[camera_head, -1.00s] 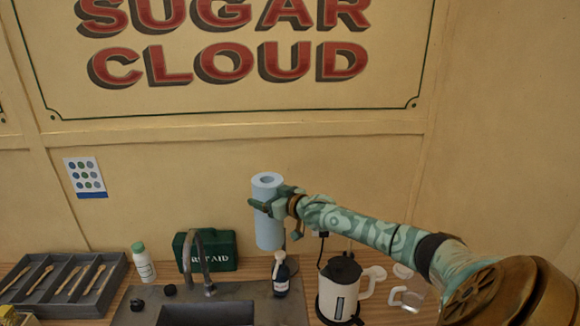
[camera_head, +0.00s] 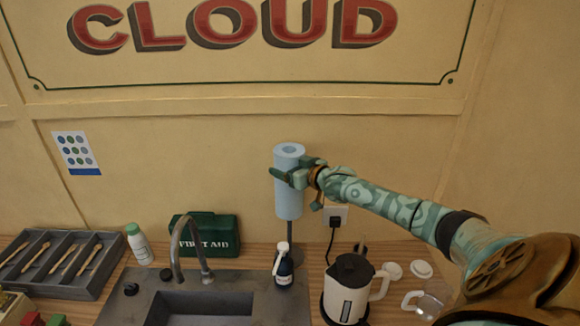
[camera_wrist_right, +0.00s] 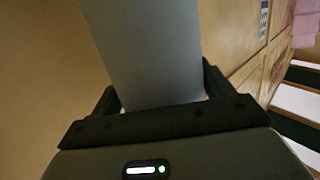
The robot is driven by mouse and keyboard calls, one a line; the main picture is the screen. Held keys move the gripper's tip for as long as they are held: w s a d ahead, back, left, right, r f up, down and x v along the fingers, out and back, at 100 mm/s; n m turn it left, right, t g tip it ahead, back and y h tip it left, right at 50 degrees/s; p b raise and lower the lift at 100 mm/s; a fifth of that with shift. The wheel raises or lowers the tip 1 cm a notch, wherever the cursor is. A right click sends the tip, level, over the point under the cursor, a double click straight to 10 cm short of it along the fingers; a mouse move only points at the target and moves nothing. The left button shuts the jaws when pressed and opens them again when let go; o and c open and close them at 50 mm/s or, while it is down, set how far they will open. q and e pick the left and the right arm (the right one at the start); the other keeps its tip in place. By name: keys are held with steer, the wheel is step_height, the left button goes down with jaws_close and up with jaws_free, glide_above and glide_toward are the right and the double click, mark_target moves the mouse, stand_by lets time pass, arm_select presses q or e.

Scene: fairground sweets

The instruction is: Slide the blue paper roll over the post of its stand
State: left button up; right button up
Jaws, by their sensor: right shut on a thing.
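The blue paper roll (camera_head: 289,200) is upright, with its open top hole showing, held well above the counter near the wall. My right gripper (camera_head: 291,174) is shut on its upper part, reaching in from the right. The roll (camera_wrist_right: 150,50) also fills the middle of the right wrist view, between the fingers. The dark post (camera_head: 290,232) of the stand shows just below the roll's lower end. I cannot tell whether its tip is inside the roll. The stand's base is hidden behind a dark bottle. My left gripper is not in view.
The dark bottle with a white top (camera_head: 283,266) stands in front of the post. A kettle (camera_head: 346,288) stands to the right, a green first aid box (camera_head: 206,236) to the left. A tap (camera_head: 190,250) and sink (camera_head: 205,307) are in front. The wall is close behind.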

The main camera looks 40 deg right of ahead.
mark_target(286, 195)
step_height(286, 195, down, 16)
steer(key=b, duration=1.1)
steer(key=o, duration=1.4)
steer(key=shift+f, duration=0.1)
steer(key=r, duration=0.4)
steer(key=shift+s+a, duration=0.2)
steer(key=shift+a, duration=0.1)
steer(key=s+a+r, duration=0.1)
steer(key=s+a+r+p, duration=0.1)
steer(key=r, duration=0.1)
steer(key=s+r+p, duration=0.1)
steer(key=r, duration=0.1)
steer(key=shift+s+a+r, duration=0.25)
steer(key=shift+s+a, duration=0.05)
steer(key=shift+a, duration=0.1)
steer(key=s+a+r+p, duration=0.1)
steer(key=s+a+r, duration=0.2)
steer(key=s+a, duration=0.2)
steer(key=shift+s+a+r, duration=0.3)
steer(key=shift+s, duration=0.55)
steer(key=shift+a, duration=0.1)
